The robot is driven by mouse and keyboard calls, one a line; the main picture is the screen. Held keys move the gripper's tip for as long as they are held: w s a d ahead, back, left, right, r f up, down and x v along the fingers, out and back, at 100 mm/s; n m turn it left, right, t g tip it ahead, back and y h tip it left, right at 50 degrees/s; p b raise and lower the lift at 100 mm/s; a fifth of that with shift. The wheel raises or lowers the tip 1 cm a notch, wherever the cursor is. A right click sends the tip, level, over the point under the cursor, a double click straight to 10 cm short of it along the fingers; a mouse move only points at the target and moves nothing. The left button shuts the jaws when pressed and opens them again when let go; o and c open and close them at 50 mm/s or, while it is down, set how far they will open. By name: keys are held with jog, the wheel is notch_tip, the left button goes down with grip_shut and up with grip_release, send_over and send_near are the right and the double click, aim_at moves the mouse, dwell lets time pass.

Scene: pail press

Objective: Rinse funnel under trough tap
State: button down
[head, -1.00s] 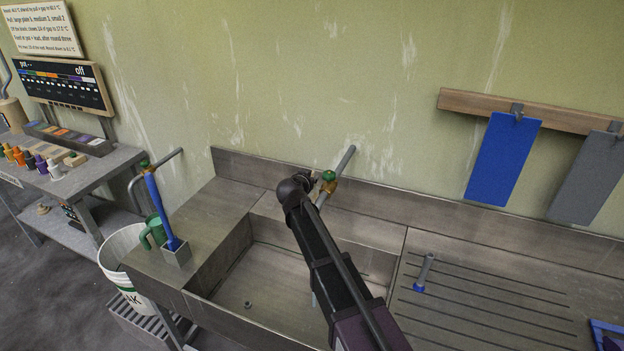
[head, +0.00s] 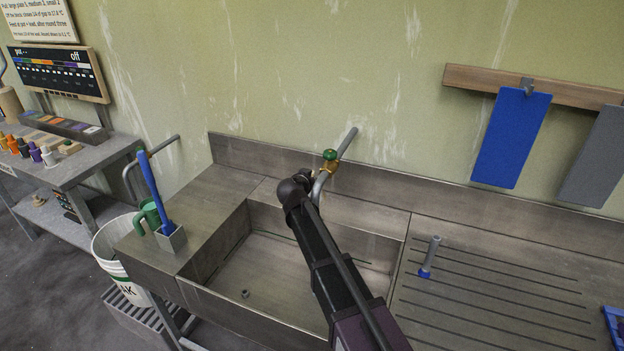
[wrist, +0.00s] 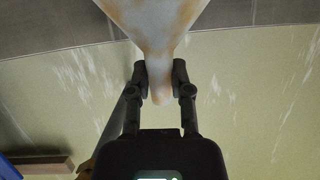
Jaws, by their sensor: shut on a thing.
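A whitish funnel (wrist: 155,22) with brown stains shows at the top of the wrist view, its wide part cut off by the frame. My gripper (wrist: 160,82) is shut on the funnel's narrow spout, one finger on each side. In the head view my arm hides the gripper and funnel. The trough tap (head: 330,166), with a green knob and brass body, stands on a grey pipe just behind the end of my arm. The steel trough (head: 222,296) lies below, with a small drain fitting on its floor. I cannot tell whether water runs.
A holder (head: 171,239) with a blue-handled tool and a green mug (head: 151,214) sit left of the basin. A white pail (head: 118,250) stands further left. A ribbed drainboard (head: 480,300) with a small blue-tipped tool (head: 429,257) lies right. Blue and grey sheets hang above.

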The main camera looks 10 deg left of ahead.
jog(key=shift+f+b, duration=4.05)
jog(key=shift+f, duration=0.3)
jog(key=shift+s+d+r, duration=0.15)
jog(key=shift+s, duration=0.35)
jog(key=shift+s+d+r, duration=0.1)
jog(key=shift+s+d, duration=0.05)
jog(key=shift+s, duration=0.3)
jog(key=shift+s+d, duration=0.35)
jog(key=shift+s, duration=0.75)
jog(key=shift+s+d, duration=0.4)
jog(key=shift+s, duration=0.75)
jog(key=shift+s+d, duration=0.35)
jog(key=shift+s, duration=0.75)
jog(key=shift+w, duration=0.1)
jog(key=shift+w+a, duration=0.45)
jog(key=shift+w, duration=0.95)
jog(key=shift+w+a, duration=0.5)
jog(key=shift+w, duration=0.9)
jog(key=shift+w+a, duration=0.45)
jog(key=shift+w, duration=0.95)
